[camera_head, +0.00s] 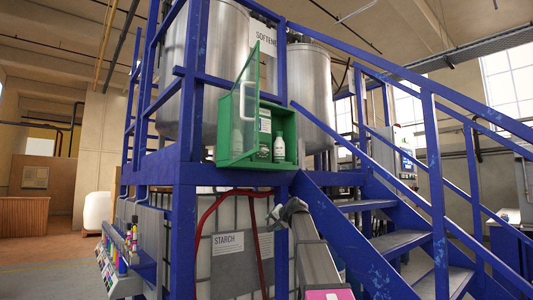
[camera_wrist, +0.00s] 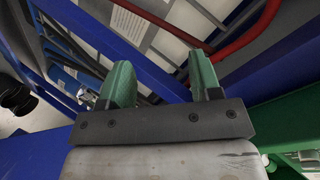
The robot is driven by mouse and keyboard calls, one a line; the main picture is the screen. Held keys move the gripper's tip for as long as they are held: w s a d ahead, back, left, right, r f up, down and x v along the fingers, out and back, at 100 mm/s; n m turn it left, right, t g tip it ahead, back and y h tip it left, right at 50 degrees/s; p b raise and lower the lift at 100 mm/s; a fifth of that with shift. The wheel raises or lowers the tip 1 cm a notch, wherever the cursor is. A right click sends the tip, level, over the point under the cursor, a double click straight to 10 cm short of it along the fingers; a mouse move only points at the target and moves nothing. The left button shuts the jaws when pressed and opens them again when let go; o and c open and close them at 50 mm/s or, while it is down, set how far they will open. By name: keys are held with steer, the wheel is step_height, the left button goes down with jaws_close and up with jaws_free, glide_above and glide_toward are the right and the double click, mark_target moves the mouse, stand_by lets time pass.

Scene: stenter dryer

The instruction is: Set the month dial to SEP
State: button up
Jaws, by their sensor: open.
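I cannot make out a month dial in either view. My gripper (camera_wrist: 160,68) shows in the wrist view with its two green fingers apart and nothing between them. Beyond the fingers are a blue beam, a red pipe and a pale surface with a printed sign. In the head view my grey arm rises from the bottom centre, its upper end below the green cabinet (camera_head: 285,120). The cabinet's glazed door (camera_head: 243,113) stands open, and white bottles (camera_head: 279,149) and a label show inside. The fingertips are not clear in the head view.
Blue stairs (camera_head: 405,240) and railings fill the right side. A blue frame post (camera_head: 184,240) stands left of the STARCH tank (camera_head: 228,260). A red pipe (camera_head: 205,215) runs before this tank. A rack of coloured bottles (camera_head: 122,255) is at left, with open floor beyond.

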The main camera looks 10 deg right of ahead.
step_height(320, 180, up, 16)
steer(key=d+r+t+y, duration=0.1)
steer(key=t, duration=0.1)
steer(key=m+t+y, duration=0.1)
steer(key=t, duration=0.1)
glide_toward(267, 150)
steer(key=x, duration=1)
steer(key=shift+a, duration=0.1)
steer(key=shift+c, duration=0.3)
steer(key=c, duration=0.9)
